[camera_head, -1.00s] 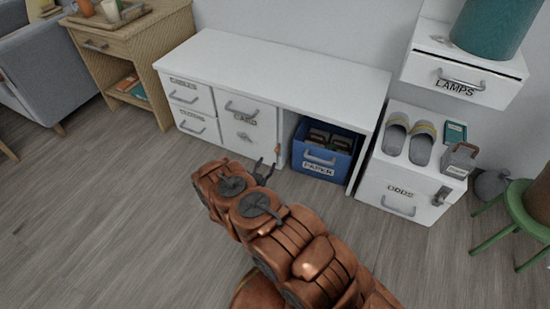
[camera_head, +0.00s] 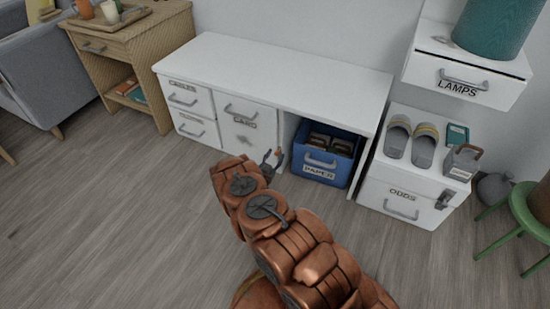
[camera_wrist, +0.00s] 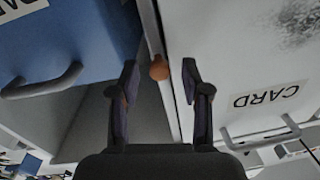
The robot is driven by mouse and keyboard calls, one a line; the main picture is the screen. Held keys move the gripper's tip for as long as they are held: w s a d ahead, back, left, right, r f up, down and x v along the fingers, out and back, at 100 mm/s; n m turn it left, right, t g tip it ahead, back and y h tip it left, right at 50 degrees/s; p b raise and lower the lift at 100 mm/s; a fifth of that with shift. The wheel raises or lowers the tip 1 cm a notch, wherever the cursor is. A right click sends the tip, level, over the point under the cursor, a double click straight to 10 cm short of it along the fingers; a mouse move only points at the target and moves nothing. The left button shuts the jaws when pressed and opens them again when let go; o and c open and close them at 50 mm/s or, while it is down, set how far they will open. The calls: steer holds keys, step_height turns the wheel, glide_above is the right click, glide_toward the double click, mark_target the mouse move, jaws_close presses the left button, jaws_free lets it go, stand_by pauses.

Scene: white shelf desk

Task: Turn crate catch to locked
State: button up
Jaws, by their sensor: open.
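A small orange-brown catch (camera_wrist: 159,68) sits on the narrow white post between the CARD door and the bay with the blue crate. The blue crate (camera_wrist: 75,35), labelled PAPER, stands in that bay and also shows in the head view (camera_head: 342,165). My gripper (camera_wrist: 160,80) is open, one finger on each side of the catch in the wrist view. I cannot tell whether either finger touches it. In the head view my gripper (camera_head: 273,156) is in front of the post, left of the crate, and the catch is hard to make out.
The white CARD door (camera_head: 243,125) is just left of my gripper. A white ODDS box (camera_head: 390,212) with a metal latch stands farther right. The wooden floor (camera_head: 130,230) in front is clear.

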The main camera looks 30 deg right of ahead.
jaws_close()
stand_by(0.3)
stand_by(0.3)
